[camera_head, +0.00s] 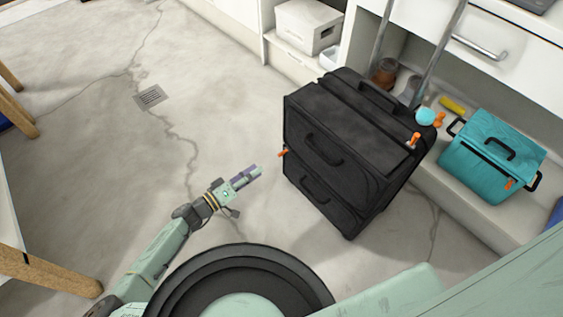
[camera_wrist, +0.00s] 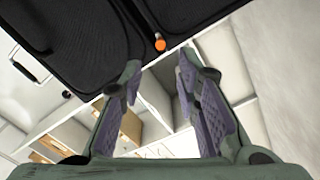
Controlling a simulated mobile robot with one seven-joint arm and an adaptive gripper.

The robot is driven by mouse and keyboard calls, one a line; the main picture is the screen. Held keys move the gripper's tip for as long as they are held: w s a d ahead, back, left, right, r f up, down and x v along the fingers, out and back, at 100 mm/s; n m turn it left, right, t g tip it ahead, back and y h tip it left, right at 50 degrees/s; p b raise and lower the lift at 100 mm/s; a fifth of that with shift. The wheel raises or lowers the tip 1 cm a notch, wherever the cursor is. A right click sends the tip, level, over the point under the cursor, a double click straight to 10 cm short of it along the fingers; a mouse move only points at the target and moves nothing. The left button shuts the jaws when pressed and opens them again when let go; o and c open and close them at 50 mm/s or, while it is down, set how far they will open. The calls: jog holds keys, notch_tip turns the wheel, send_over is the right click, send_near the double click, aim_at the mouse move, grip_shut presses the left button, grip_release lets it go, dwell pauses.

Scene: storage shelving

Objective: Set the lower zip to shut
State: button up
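A black suitcase (camera_head: 335,140) stands upright on the floor, right of my gripper. An orange zip pull (camera_head: 283,153) sticks out at its left edge, around mid-height. Another orange pull (camera_head: 414,139) is near its top right edge. My gripper (camera_head: 258,171) is just left of and a little below the left pull, apart from it. In the wrist view my gripper (camera_wrist: 160,65) is open with nothing between its fingers. There, an orange pull (camera_wrist: 160,44) shows just beyond the fingertips, on the dark suitcase (camera_wrist: 95,35). I cannot tell how far either zip is closed.
A teal case (camera_head: 490,150) stands on a low ledge (camera_head: 465,205) at the right. A white box (camera_head: 308,27) sits on a low shelf at the back. The floor (camera_head: 90,150) left of my arm is clear, with a drain grate (camera_head: 149,97).

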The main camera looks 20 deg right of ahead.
aim_at(279, 155)
jog(key=b+x, duration=0.1)
jog(key=x, duration=0.9)
jog(key=shift+w+d, duration=0.15)
jog(key=shift+d, duration=0.2)
jog(key=shift+f, duration=0.1)
grip_shut()
dwell(0.3)
